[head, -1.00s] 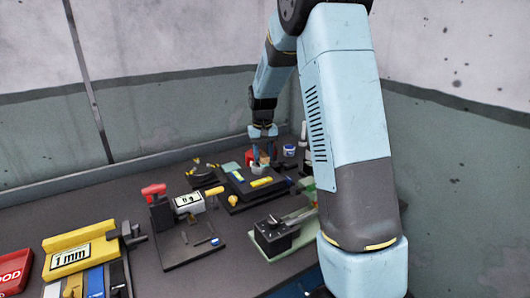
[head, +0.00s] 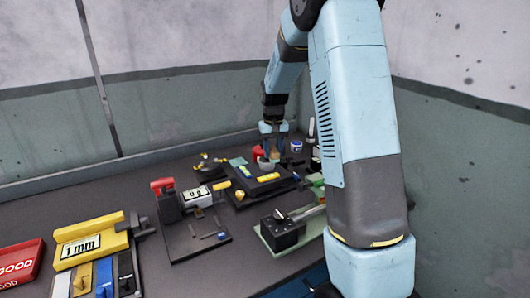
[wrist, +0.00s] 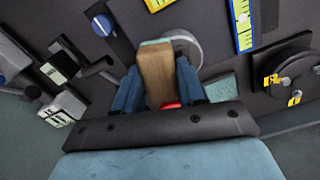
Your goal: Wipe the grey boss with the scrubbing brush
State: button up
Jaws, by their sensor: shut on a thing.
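The scrubbing brush (wrist: 156,72) has a tan wooden body and a pale teal strip at its far end. My gripper (wrist: 157,88) is shut on it, with blue fingers on both sides. The grey boss (wrist: 188,48) is a round disc just beyond the brush in the wrist view, partly hidden behind it. In the head view my gripper (head: 273,137) points down over the back of the bench, with the brush (head: 275,155) below it and the boss (head: 264,163) beside it. I cannot tell whether the brush touches the boss.
A black fixture with yellow strips (head: 265,178) stands in front of the boss. A red object (head: 258,152) and a blue-and-white pot (head: 296,146) are close by. A gauge stand (head: 198,197) and a green-based block (head: 284,232) stand nearer.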

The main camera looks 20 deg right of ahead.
aim_at(275, 149)
jog(key=shift+d, duration=0.45)
jog(key=shift+s+a+r, duration=0.1)
jog(key=shift+a+r, duration=0.05)
jog(key=shift+r, duration=3.9)
